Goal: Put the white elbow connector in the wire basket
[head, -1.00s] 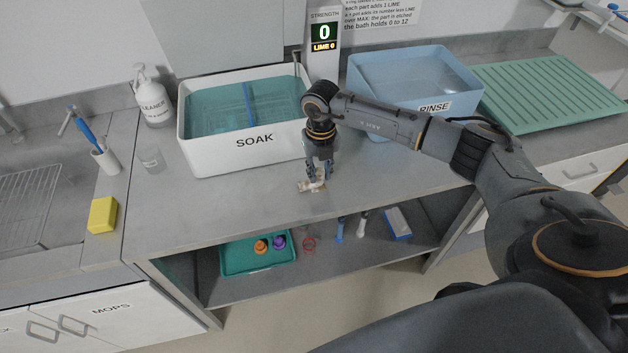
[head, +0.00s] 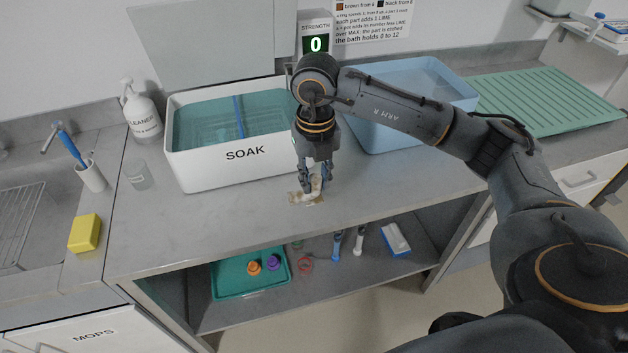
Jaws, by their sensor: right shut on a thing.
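My right gripper (head: 313,192) points down at the counter in front of the white SOAK tub. It is shut on a small white piece (head: 313,197), seemingly the white elbow connector, mostly hidden by the fingers. The piece is low over, or touching, a tan-brown patch (head: 297,200) on the counter; I cannot tell which. A faint pale outline (head: 215,132) shows in the teal liquid of the SOAK tub (head: 240,170); I cannot tell whether it is the wire basket. A blue bar (head: 239,117) stands up there. My left gripper is not in view.
A blue RINSE tub (head: 390,135) and green draining mat (head: 540,100) are right of the SOAK tub. The shelf below holds a teal tray (head: 225,283).

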